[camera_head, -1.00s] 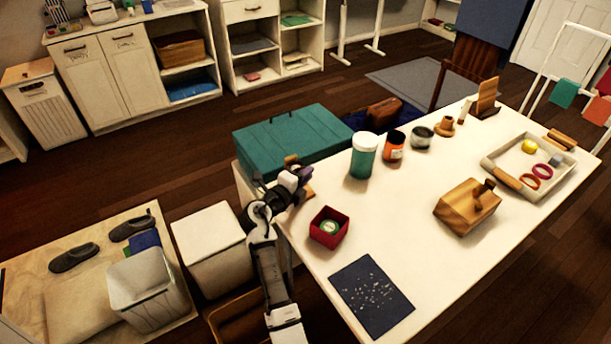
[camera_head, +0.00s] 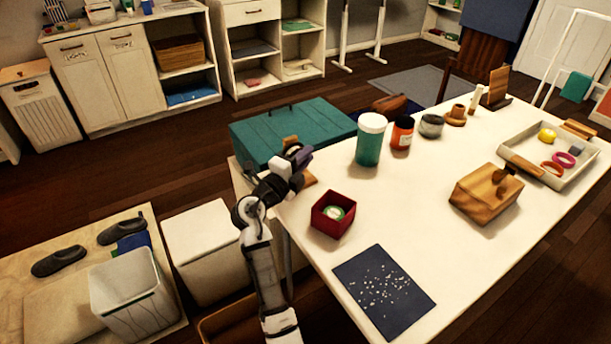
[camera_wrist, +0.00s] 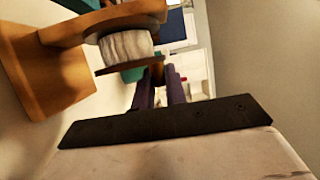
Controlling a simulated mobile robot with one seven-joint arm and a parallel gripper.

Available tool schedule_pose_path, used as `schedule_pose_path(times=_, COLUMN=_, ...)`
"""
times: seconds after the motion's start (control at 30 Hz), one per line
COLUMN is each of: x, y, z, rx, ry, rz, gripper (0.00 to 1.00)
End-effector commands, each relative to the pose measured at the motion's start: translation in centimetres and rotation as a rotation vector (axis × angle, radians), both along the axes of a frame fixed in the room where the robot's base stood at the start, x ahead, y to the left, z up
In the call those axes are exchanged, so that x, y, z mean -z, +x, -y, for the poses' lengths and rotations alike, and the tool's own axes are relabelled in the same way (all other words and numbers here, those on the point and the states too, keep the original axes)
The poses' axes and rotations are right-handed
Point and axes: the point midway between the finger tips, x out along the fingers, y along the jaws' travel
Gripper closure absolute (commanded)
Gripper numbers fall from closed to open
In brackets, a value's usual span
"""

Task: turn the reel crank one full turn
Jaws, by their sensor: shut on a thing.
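The reel shows close up in the wrist view: a wooden stand (camera_wrist: 45,75), a pale wound spool (camera_wrist: 126,46) and a wooden disc (camera_wrist: 130,67) at the spool's end. My gripper (camera_wrist: 160,82) has its purple fingers shut on a small wooden piece, which looks like the crank handle (camera_wrist: 155,70), beside the disc. In the head view my gripper (camera_head: 298,157) is at the table's left end, and it hides most of the reel. Only bits of the reel's wood (camera_head: 290,141) show around it. The crank's exact angle cannot be told.
A teal case (camera_head: 285,132) lies just behind my gripper. On the white table (camera_head: 300,235), a red box (camera_head: 333,215) stands in front and a teal jar (camera_head: 370,140) to the right. A wooden box (camera_head: 485,195) and a tray (camera_head: 520,160) are farther right.

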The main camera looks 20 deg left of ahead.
Motion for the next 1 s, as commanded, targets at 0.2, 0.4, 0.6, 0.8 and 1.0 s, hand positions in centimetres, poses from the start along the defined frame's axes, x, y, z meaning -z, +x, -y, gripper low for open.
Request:
schedule_pose_path(times=0.2, x=1.22, y=-0.21, z=-0.13, rx=0.001, ry=-0.056, rz=0.075, gripper=1.0)
schedule_pose_path(times=0.4, x=1.23, y=-0.37, z=-0.21, rx=0.002, ry=-0.11, rz=0.143, gripper=1.0)
schedule_pose_path(times=0.6, x=1.17, y=-0.53, z=-0.38, rx=0.002, ry=-0.163, rz=0.212, gripper=1.0)
schedule_pose_path(times=0.8, x=1.01, y=-0.64, z=-0.44, rx=0.002, ry=-0.21, rz=0.271, gripper=1.0)
schedule_pose_path(times=1.0, x=0.77, y=-0.74, z=-0.53, rx=0.002, ry=-0.246, rz=0.316, gripper=1.0)
